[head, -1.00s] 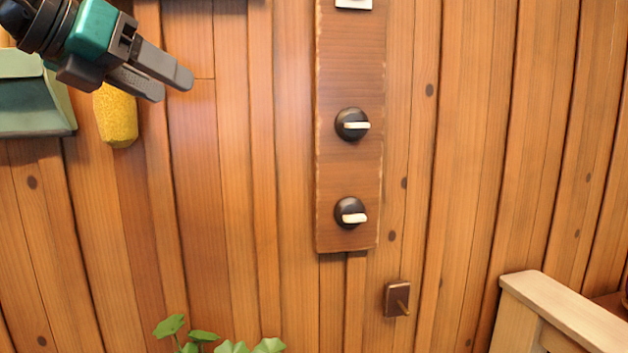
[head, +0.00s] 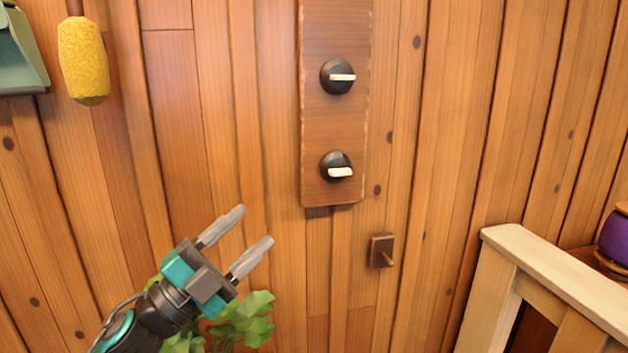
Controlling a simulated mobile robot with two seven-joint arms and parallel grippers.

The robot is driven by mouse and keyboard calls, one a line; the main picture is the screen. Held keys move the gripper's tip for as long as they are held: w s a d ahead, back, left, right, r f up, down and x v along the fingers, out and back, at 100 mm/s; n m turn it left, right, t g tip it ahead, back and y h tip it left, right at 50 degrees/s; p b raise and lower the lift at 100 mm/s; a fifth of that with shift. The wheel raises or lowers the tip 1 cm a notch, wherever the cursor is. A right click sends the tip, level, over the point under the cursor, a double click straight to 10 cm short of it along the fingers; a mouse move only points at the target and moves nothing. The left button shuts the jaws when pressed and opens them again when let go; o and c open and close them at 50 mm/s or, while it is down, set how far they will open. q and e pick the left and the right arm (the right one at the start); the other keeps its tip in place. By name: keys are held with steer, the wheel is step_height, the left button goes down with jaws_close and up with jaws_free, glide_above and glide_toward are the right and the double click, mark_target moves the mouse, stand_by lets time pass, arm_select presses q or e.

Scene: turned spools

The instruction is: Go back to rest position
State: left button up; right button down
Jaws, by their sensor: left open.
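My left gripper (head: 237,242) is in the lower left of the head view. Its two fingers are apart with nothing between them, and they point up and to the right. It is in front of the wooden wall and partly covers a green plant (head: 245,318). A dark wooden board (head: 318,120) on the wall carries two black knobs with white bars, an upper knob (head: 337,76) and a lower knob (head: 336,167). Both white bars lie about level. The gripper is below and left of the board, apart from it. My right gripper is not in view.
A small brown plate with a brass peg (head: 381,251) is on the wall below the board. A pale wooden frame (head: 560,270) stands at the lower right, with a purple object (head: 615,238) behind it. A yellow cylinder (head: 83,60) hangs at the upper left beside a green dustpan-like thing (head: 18,60).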

arm_select(q)
steer(key=s+a+f+n+t+y, duration=0.1)
steer(key=s+a+f+n+y, duration=0.15)
steer(key=f+n+y, duration=0.5)
steer(key=s+a+f+n+t+y, duration=0.1)
steer(key=a+f+n+t+y, duration=0.2)
steer(key=f+n, duration=0.7)
steer(key=s+a+f+n+g+y, duration=0.1)
steer(key=s+f+g, duration=0.3)
steer(key=s+f, duration=0.4)
steer(key=s+a+f+n+g+y, duration=0.1)
steer(key=s+f+g+y, duration=0.3)
steer(key=s+f, duration=0.4)
step_height(320, 180, down, 5)
steer(key=shift+r+n, duration=0.15)
steer(key=shift+n, duration=0.7)
steer(key=shift+a+y, duration=0.1)
steer(key=shift+y, duration=0.15)
steer(key=shift+c, duration=0.2)
steer(key=shift+c, duration=0.8)
steer(key=shift+a, duration=0.15)
